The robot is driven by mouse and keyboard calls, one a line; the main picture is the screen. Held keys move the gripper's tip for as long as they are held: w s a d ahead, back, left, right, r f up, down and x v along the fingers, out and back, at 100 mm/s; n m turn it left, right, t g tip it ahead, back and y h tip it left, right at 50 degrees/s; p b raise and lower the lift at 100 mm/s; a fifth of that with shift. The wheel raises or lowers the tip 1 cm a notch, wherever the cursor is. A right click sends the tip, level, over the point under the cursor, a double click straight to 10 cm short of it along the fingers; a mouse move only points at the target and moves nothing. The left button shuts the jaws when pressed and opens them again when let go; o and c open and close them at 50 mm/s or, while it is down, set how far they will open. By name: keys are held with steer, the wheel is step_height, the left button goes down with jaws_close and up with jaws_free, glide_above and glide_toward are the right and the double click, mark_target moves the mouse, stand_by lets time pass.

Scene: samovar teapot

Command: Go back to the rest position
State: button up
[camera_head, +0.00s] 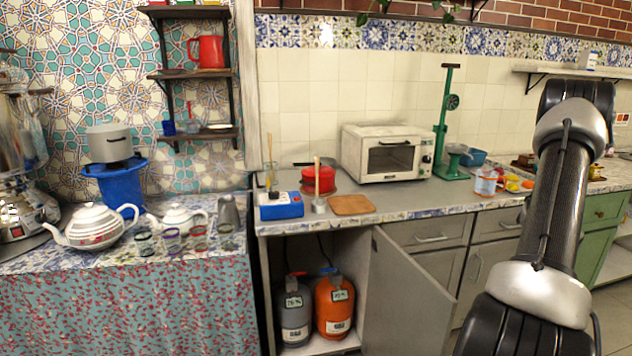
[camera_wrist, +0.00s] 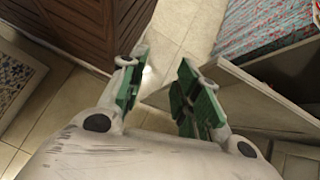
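My gripper (camera_wrist: 158,95) shows in the wrist view with its two green-padded fingers apart and nothing between them. Tiled floor shows beyond the fingers. In the head view my arm rises at the right side, in front of the counter, and the gripper itself is out of that view. A large white teapot (camera_head: 93,227) and a smaller white teapot (camera_head: 178,219) stand on the cloth-covered table at the left. A metal samovar (camera_head: 20,150) stands at the far left edge, partly cut off.
An open cabinet door (camera_head: 408,295) juts out from the counter; it also shows in the wrist view (camera_wrist: 245,100). Two gas cylinders, grey (camera_head: 295,315) and orange (camera_head: 334,305), stand inside the cabinet. A white oven (camera_head: 387,152) and a red pot (camera_head: 319,179) stand on the counter.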

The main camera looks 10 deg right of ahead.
steer(key=s+a+r+n+t+h, duration=0.2)
steer(key=a+r+n+h, duration=0.2)
steer(key=a+r+n, duration=0.3)
steer(key=s+a+r+n+t+h, duration=0.2)
steer(key=a+r+n+h, duration=0.3)
steer(key=a+r, duration=1.1)
steer(key=shift+s+r+n+t, duration=0.3)
steer(key=shift+r+n+t, duration=0.8)
steer(key=shift+r, duration=2.6)
steer(key=shift+n+g, duration=0.4)
